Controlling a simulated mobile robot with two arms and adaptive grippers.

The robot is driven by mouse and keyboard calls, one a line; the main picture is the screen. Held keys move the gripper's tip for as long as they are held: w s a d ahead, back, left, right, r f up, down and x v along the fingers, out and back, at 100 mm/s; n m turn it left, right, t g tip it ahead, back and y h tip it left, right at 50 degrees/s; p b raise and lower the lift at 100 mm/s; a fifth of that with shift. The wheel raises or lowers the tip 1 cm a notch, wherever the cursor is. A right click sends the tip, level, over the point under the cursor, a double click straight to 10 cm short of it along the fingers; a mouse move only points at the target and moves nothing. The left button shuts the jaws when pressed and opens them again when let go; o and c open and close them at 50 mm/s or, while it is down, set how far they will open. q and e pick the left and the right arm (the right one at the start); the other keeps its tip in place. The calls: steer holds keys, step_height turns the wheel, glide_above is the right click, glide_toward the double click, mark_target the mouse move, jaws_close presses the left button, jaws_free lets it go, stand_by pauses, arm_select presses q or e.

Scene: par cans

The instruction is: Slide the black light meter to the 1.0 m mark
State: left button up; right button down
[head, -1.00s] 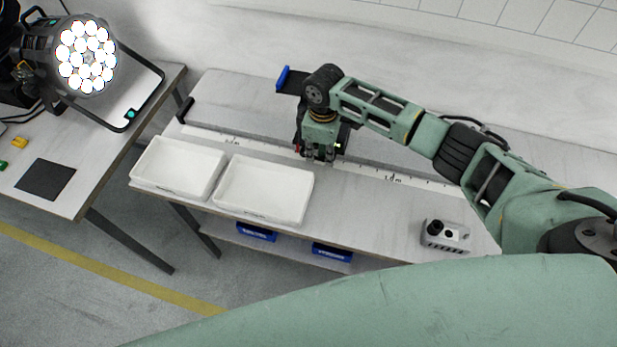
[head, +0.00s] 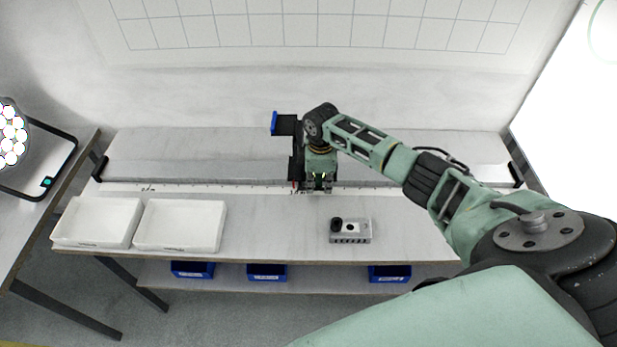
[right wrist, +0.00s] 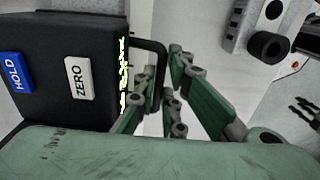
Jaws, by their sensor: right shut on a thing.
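The black light meter (head: 297,168) stands upright at the back of the bench on the scale strip (head: 225,188), with a blue piece at its upper left. The 1.0 m mark (head: 297,192) shows directly below the meter. In the right wrist view the meter's black body (right wrist: 70,45) shows blue HOLD and white ZERO buttons and a black loop handle (right wrist: 162,62) at its side. My right gripper (head: 318,188) is at the meter's right side, shut on the handle; it also shows in the right wrist view (right wrist: 165,95). My left gripper is out of view.
Two white trays (head: 180,247) stand at the front left of the bench. A grey device with black knobs (head: 350,238) sits on the bench in front of my right gripper. Blue bins (head: 268,272) are on the shelf below. The strip right of the gripper is clear.

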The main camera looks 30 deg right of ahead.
steer(key=shift+s+d+r, duration=0.15)
steer(key=shift+d, duration=0.5)
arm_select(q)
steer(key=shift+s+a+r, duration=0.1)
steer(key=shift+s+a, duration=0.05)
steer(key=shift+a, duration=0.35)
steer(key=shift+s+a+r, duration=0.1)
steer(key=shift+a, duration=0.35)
arm_select(e)
steer(key=c, duration=2)
jaws_free()
steer(key=shift+c, duration=0.2)
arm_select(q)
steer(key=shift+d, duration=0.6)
arm_select(e)
steer(key=shift+o, duration=0.7)
steer(key=shift+s, duration=0.1)
steer(key=shift+a, duration=0.1)
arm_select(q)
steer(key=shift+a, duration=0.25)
arm_select(e)
step_height(320, 180, up, 12)
